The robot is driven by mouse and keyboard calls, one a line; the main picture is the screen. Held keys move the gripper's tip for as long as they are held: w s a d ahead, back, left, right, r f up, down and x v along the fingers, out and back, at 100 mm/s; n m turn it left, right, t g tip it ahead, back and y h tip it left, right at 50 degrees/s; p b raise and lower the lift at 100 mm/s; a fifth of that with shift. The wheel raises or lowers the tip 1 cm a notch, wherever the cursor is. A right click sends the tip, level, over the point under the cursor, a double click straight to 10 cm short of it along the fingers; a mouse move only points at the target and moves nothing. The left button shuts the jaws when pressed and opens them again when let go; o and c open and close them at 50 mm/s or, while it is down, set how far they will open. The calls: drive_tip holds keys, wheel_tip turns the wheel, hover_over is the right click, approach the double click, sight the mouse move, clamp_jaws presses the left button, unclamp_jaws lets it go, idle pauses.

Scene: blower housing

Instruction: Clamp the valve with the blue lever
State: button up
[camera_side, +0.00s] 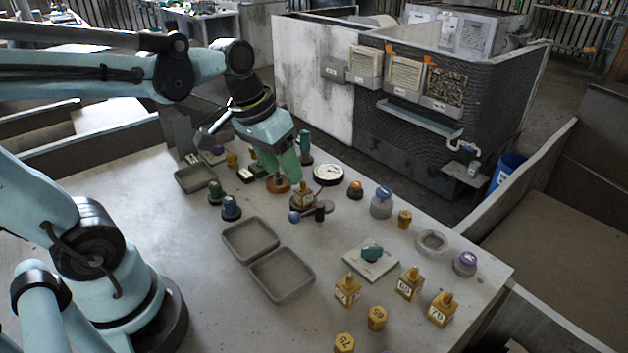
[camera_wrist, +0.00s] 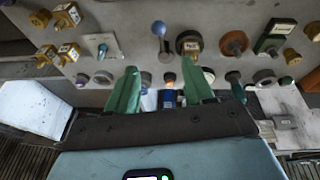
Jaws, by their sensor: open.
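A valve with a blue ball-ended lever (camera_side: 295,216) stands mid-table in the side view, with a dark upright post (camera_side: 320,211) beside the ball. In the wrist view the blue ball lever (camera_wrist: 159,29) shows ahead of the fingers, slightly left of a labelled yellow-brown block (camera_wrist: 188,42) on a dark round base. In the side view that block (camera_side: 303,195) is just behind the lever. My gripper (camera_side: 284,180) has green fingers and hangs above the table, a little behind the valve. In the wrist view my gripper (camera_wrist: 160,66) is open, its fingers apart, holding nothing visible.
An orange-brown round base (camera_side: 278,186) sits close under my fingers. A round gauge (camera_side: 328,174) and a blue-topped grey part (camera_side: 381,203) lie to the right. Two grey trays (camera_side: 282,274) stand in front. A square plate (camera_side: 358,270) carries a teal-handled part.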

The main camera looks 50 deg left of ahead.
sight(311, 213)
drive_tip(key=shift+w+d+f+n+g+h, duration=0.15)
drive_tip(key=shift+w+f+g+h, duration=0.25)
drive_tip(key=shift+f, duration=1.45)
drive_tip(key=shift+w+d+f+n+g+h, duration=0.15)
drive_tip(key=shift+f+g, duration=0.45)
drive_tip(key=shift+f, duration=1.3)
drive_tip(key=shift+w+f+n+g+h, duration=0.15)
drive_tip(key=shift+w+f+g, duration=0.3)
drive_tip(key=shift+f, duration=1.4)
drive_tip(key=shift+s, duration=0.1)
clamp_jaws()
